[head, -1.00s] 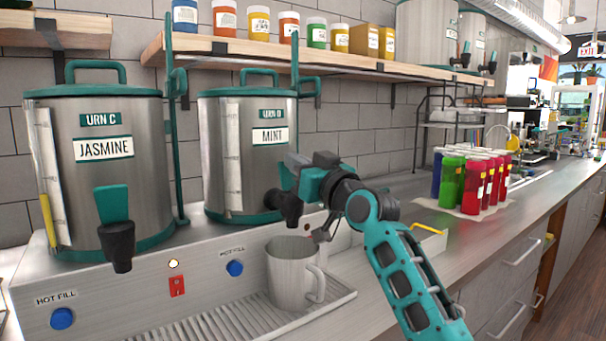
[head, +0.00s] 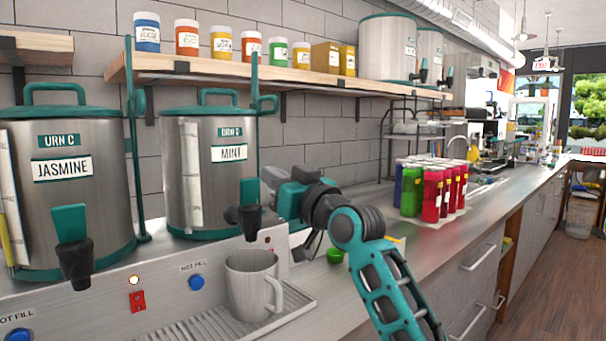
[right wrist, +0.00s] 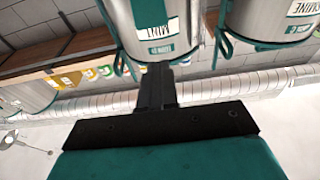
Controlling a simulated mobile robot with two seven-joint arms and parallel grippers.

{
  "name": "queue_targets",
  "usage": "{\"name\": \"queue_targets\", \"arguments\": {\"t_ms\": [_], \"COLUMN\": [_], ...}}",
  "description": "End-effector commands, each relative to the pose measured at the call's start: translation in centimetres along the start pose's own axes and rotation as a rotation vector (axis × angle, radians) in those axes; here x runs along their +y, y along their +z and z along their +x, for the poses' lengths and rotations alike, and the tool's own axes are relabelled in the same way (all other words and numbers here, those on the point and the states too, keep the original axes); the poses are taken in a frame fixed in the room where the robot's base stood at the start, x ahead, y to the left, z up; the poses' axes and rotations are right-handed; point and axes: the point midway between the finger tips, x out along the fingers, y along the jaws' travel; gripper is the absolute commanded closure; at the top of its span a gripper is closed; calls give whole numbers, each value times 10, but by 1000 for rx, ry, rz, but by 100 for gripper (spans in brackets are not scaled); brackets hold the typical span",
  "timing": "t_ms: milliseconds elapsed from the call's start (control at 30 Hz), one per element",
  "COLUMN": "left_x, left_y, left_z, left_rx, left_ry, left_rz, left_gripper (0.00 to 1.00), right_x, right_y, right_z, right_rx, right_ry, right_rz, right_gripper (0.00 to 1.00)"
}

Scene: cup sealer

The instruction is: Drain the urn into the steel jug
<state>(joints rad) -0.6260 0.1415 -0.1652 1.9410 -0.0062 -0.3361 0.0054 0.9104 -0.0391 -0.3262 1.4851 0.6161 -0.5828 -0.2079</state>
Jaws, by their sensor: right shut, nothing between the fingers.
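The MINT urn (head: 205,150) is a steel cylinder with a teal lid, standing on the counter unit. Its black tap (head: 245,220) has a teal lever that looks upright. The JASMINE urn (head: 90,200) stands to its left with its own tap. The steel jug (head: 250,285) stands upright on the drip tray below the MINT tap; its inside is not visible. My right gripper (head: 268,176) is shut and empty, just right of the MINT lever. In the right wrist view its closed fingers (right wrist: 156,85) point toward the MINT urn. My left gripper is not in view.
A slatted drip tray (head: 205,328) lies along the front. Blue hot-fill buttons (head: 196,283) and a red switch (head: 138,300) are on the panel. Several coloured bottles (head: 435,190) stand right of my arm. A shelf (head: 300,80) with jars hangs above. The right counter has free room.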

Motion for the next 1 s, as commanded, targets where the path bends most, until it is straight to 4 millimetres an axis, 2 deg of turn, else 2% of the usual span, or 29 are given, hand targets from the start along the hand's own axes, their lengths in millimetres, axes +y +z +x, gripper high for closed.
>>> {"name": "queue_targets", "arguments": {"t_ms": [200, 400, 600, 1000], "left_x": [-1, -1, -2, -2], "left_y": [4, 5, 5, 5], "left_z": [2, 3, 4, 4], "left_rx": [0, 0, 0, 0], "left_ry": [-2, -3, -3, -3], "left_rz": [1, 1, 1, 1], "left_gripper": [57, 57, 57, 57], "right_x": [1, 1, 0, 0], "right_y": [-15, -25, -28, -29], "right_z": [-34, -55, -63, -62], "right_rx": [2, 2, 1, 1], "right_ry": [2, 2, 1, 1], "right_rz": [-3, -2, -1, -1], "right_gripper": [100, 100, 100, 100]}}
